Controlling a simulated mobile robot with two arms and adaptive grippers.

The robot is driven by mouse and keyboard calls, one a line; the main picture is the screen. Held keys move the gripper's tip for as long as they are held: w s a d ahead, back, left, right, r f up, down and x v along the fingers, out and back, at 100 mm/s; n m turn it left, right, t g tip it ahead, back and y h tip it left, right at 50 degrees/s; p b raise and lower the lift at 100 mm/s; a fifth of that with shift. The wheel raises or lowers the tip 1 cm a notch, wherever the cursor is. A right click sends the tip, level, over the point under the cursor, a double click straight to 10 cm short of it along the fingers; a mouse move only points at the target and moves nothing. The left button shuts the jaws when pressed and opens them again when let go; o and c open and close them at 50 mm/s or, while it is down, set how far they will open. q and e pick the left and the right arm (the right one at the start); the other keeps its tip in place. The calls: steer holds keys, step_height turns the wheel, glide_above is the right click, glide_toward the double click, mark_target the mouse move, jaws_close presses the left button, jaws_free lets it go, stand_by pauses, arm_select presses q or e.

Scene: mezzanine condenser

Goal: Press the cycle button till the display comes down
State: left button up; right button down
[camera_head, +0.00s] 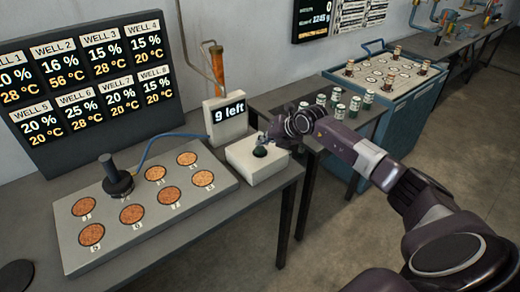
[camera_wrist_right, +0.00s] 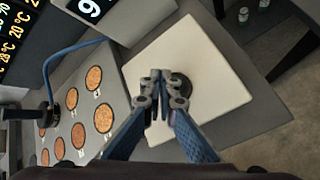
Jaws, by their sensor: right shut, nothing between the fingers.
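The cycle button (camera_head: 260,152) is a dark round button on a white box (camera_head: 252,172) at the right end of the table. The small display (camera_head: 228,112) behind the box reads "9 left". My right gripper (camera_head: 264,140) is shut and empty, with its fingertips at the button; I cannot tell whether they touch it. In the right wrist view the fingertips (camera_wrist_right: 158,78) partly cover the dark button (camera_wrist_right: 181,82), which shows to their right on the white box (camera_wrist_right: 215,95). My left gripper is not in view.
A grey plate (camera_head: 150,218) with several round brown wells and a black probe (camera_head: 118,178) lies left of the box. A blue cable runs behind it. A large readout board (camera_head: 90,80) stands at the back left. Several small jars (camera_head: 338,110) stand on the table to the right.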

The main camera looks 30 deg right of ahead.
mark_target(262, 149)
steer(key=shift+f+b, duration=0.45)
steer(key=shift+f, duration=0.45)
stand_by(0.6)
steer(key=shift+r, duration=0.15)
steer(key=shift+r+p, duration=0.75)
steer(key=shift+r, duration=0.15)
steer(key=shift+r+p, duration=1.85)
steer(key=shift+r, duration=0.75)
steer(key=shift+f, duration=0.1)
